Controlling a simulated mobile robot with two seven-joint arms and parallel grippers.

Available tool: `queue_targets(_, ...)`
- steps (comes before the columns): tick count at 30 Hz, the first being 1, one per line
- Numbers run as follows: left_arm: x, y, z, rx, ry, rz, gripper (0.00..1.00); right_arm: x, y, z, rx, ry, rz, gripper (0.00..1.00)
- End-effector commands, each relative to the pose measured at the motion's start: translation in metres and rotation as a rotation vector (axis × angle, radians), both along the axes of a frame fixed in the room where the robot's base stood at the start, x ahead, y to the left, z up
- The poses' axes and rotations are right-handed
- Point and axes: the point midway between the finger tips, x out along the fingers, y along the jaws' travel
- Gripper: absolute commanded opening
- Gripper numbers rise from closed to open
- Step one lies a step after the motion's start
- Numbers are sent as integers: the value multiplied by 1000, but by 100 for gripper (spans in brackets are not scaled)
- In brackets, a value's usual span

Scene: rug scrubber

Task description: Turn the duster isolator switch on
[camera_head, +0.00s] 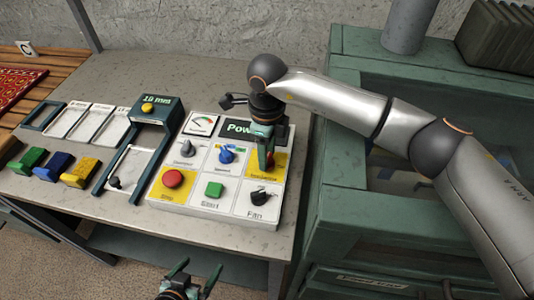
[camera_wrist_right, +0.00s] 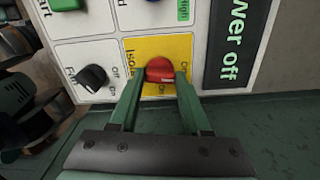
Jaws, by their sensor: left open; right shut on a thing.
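The isolator switch is a red knob (camera_wrist_right: 160,70) on a yellow square of the white control panel (camera_head: 213,214). My right gripper (camera_wrist_right: 158,84) is shut on this red knob, with a green finger on each side of it. In the head view my right gripper (camera_head: 264,150) comes down over the yellow square at the panel's right and partly hides the knob. The display reads "Power off" (camera_wrist_right: 236,45). My left gripper (camera_head: 190,278) is open and empty at the bottom of the head view, below the table's front edge.
The panel also carries a black fan knob (camera_head: 261,196), a green button (camera_head: 214,189), a red button (camera_head: 172,179) and a blue knob (camera_head: 226,156). Green, blue and yellow blocks (camera_head: 80,172) lie at the left. A green cabinet (camera_head: 345,200) stands at the right.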

Motion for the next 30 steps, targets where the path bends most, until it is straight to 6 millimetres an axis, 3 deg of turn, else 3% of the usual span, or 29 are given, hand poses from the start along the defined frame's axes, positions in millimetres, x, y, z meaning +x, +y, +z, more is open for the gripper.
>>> queue_targets(30, 0, 0, -51, 0, 1, 0, 100, 1, 0, -1, 0, -2, -954, 0)
